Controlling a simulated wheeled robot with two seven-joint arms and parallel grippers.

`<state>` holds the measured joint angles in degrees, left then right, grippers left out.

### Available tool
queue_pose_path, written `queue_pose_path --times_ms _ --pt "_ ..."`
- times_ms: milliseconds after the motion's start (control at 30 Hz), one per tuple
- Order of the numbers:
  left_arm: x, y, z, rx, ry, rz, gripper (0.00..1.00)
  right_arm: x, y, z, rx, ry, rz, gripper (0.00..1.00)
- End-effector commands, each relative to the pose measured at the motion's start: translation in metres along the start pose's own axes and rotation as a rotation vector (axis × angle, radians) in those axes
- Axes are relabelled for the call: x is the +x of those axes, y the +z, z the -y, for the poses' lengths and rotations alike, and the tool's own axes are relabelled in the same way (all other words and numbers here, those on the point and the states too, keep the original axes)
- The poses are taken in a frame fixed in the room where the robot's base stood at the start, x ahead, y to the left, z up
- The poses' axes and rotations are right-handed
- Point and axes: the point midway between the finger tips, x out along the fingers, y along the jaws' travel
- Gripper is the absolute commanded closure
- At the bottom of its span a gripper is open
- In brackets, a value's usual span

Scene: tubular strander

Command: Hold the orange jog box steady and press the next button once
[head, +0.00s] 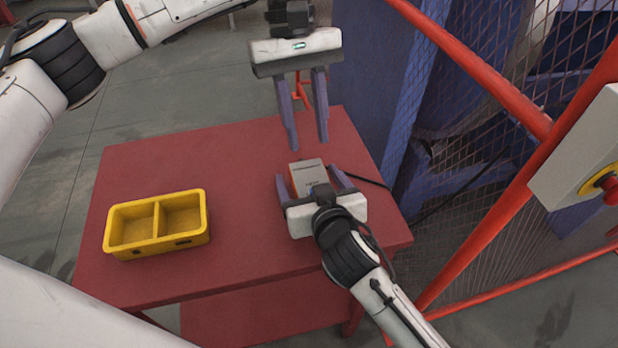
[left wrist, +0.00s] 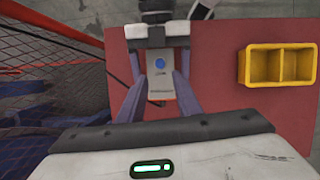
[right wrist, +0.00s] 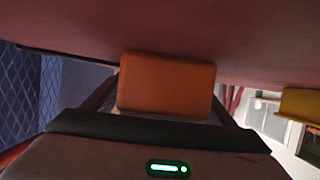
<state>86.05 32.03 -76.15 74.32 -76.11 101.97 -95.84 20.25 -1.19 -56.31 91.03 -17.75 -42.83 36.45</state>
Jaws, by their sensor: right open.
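The orange jog box (head: 307,176) lies on the red table, its grey face up. In the left wrist view the box (left wrist: 160,88) shows a blue button (left wrist: 160,63) near the right gripper's body. In the right wrist view its orange side (right wrist: 166,82) fills the space between my fingers. My right gripper (head: 308,174) is open, low at the table, with one finger on each side of the box; contact cannot be told. My left gripper (head: 308,146) is open and empty, pointing down above the box's far end.
A yellow two-compartment bin (head: 157,243) stands on the left of the red table (head: 235,160). A dark cable runs right from the box. A red-framed mesh guard (head: 490,190) and a grey panel with a red button (head: 585,165) stand at the right. The table's middle is clear.

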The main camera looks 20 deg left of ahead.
Motion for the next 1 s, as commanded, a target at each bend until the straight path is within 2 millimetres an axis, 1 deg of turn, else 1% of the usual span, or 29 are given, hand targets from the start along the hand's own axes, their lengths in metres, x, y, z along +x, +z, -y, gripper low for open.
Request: queue_pose_path --times_ms 100,133,433,567,600,633,1000 --pt "0.0 0.0001 -0.0001 0.0 0.0 0.0 0.69 -0.0001 0.0 0.0001 0.0 0.0 0.0 0.22" --pt "0.0 0.0001 -0.0001 0.0 0.0 0.0 0.69 -0.0002 0.0 0.0001 0.0 0.0 0.0 0.24" --pt "0.0 0.0001 -0.0001 0.0 0.0 0.0 0.69 -0.0003 0.0003 0.0 0.0 0.0 0.001 0.74" --pt "0.0 0.0 0.0 0.0 0.0 0.0 0.91 -0.0004 0.0004 -0.0001 0.0 0.0 0.001 0.74" --pt "0.0 0.0 0.0 0.0 0.0 0.0 0.97 -0.0004 0.0005 -0.0001 0.0 0.0 0.001 0.74" --pt "0.0 0.0 0.0 0.0 0.0 0.0 1.0 -0.0004 0.0005 -0.0001 0.0 0.0 0.001 0.74" --pt "0.0 0.0 0.0 0.0 0.0 0.0 1.0 -0.0004 0.0007 -0.0001 0.0 0.0 0.002 0.74"
